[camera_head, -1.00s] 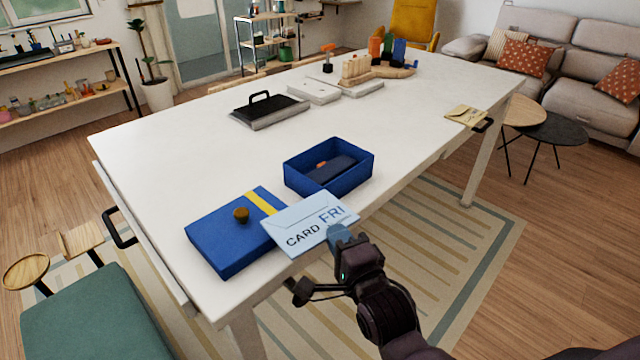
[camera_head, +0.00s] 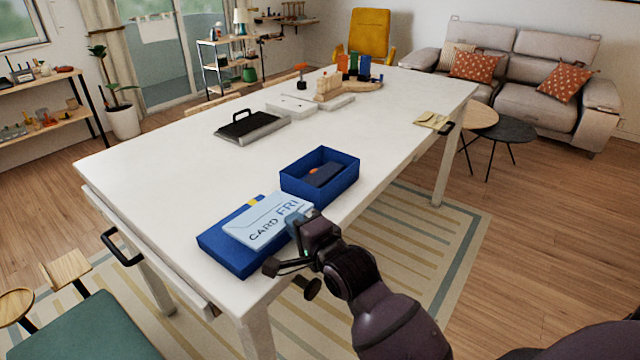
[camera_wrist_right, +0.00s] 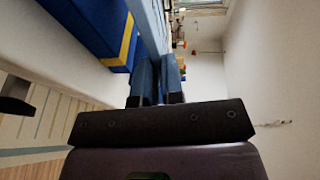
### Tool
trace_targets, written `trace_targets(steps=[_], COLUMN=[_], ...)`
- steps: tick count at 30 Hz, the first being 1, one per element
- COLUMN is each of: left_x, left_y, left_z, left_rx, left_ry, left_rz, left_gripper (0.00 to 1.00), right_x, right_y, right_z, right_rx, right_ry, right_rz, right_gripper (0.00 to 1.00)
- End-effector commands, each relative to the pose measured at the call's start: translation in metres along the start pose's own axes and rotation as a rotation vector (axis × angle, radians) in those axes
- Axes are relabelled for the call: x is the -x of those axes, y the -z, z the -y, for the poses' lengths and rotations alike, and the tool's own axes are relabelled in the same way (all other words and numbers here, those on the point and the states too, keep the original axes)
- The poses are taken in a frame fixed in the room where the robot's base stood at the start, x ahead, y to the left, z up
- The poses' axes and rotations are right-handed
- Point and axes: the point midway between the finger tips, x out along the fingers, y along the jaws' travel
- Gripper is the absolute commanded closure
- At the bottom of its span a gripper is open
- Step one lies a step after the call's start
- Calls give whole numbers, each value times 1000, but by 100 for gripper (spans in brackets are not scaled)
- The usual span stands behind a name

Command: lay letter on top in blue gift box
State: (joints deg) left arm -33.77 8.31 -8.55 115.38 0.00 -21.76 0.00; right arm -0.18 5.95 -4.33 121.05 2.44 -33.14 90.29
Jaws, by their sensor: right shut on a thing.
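The letter (camera_head: 262,222), a pale blue envelope marked "CARD FRI", is held by its right end in my right gripper (camera_head: 300,226). It hangs over the blue lid (camera_head: 232,258) and hides most of its yellow band and its knob. In the right wrist view the letter (camera_wrist_right: 150,22) shows edge-on between the fingers, beside the lid. The open blue gift box (camera_head: 292,187) stands just behind and right of the letter. A dark blue item with an orange spot (camera_head: 322,174) lies inside it. My left gripper is not in view.
The white table (camera_head: 165,170) has free room left of the box and lid. A black-handled tray (camera_head: 250,126), pale slabs (camera_head: 292,107) and wooden pieces (camera_head: 328,86) stand farther back. A yellowish packet (camera_head: 432,120) lies at the right edge.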

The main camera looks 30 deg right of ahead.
Motion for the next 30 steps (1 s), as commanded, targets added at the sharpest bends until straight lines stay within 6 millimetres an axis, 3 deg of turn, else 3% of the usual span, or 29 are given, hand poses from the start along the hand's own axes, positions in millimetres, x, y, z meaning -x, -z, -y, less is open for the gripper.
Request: trace_targets(steps=[5, 9, 13, 18, 24, 27, 30], left_x=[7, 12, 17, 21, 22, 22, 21], left_y=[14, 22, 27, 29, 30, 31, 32], left_z=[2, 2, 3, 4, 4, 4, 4], left_rx=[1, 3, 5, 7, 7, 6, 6], left_ry=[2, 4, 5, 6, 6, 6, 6], left_rz=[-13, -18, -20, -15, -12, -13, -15], left_gripper=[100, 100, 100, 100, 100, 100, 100], right_x=[-45, -79, -100, -113, -115, -115, -116], right_y=[47, 98, 146, 198, 232, 238, 240], right_z=[25, 62, 105, 160, 202, 208, 201], right_rx=[51, 86, 110, 136, 150, 153, 153], right_ry=[-61, -122, -176, -234, -276, -285, -291], right_rz=[37, 48, 46, 38, 32, 33, 33], right_gripper=[100, 100, 100, 100, 100, 100, 100])
